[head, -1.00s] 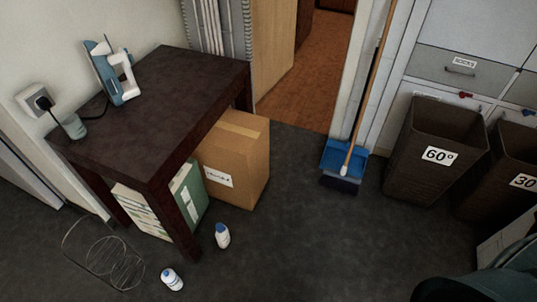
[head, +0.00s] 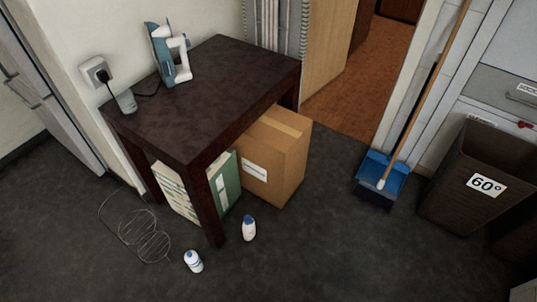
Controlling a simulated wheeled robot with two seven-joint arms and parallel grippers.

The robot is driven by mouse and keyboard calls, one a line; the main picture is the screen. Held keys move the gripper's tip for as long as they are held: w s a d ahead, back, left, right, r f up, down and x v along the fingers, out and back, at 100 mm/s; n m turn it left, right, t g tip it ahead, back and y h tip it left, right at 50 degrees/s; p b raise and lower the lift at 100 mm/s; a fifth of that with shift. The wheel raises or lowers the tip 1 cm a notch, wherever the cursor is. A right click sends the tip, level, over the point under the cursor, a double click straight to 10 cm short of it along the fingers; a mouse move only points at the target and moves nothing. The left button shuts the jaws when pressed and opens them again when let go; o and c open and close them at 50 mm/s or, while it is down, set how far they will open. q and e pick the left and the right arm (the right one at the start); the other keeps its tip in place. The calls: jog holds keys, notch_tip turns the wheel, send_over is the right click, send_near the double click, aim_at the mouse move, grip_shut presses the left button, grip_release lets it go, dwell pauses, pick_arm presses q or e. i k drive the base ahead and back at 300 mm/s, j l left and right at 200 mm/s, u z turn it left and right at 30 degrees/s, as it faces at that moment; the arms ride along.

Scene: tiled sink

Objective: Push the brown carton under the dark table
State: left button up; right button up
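The brown carton (head: 285,172) stands upright on the dark floor at the right side of the dark table (head: 215,85). It has a tape strip on top and a white label on its front face. Its left part is hidden behind or below the table edge; its right part sticks out. A green and white box (head: 222,183) stands under the table, left of the carton. Neither of my grippers shows in the head view.
Two white bottles (head: 249,228) (head: 194,261) and a wire rack (head: 140,232) lie or stand in front of the table. A blue dustpan with a broom (head: 383,177) leans right of the carton.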

aim_at(272, 153)
jog(key=i+l, duration=0.2)
jog(key=l, duration=0.15)
jog(key=i+l, duration=0.15)
jog(key=l, duration=0.15)
jog(key=i+l, duration=0.2)
jog(key=l, duration=0.15)
jog(key=i+l+u, duration=0.1)
jog(key=l, duration=0.25)
jog(key=i+l, duration=0.4)
jog(key=l, duration=0.3)
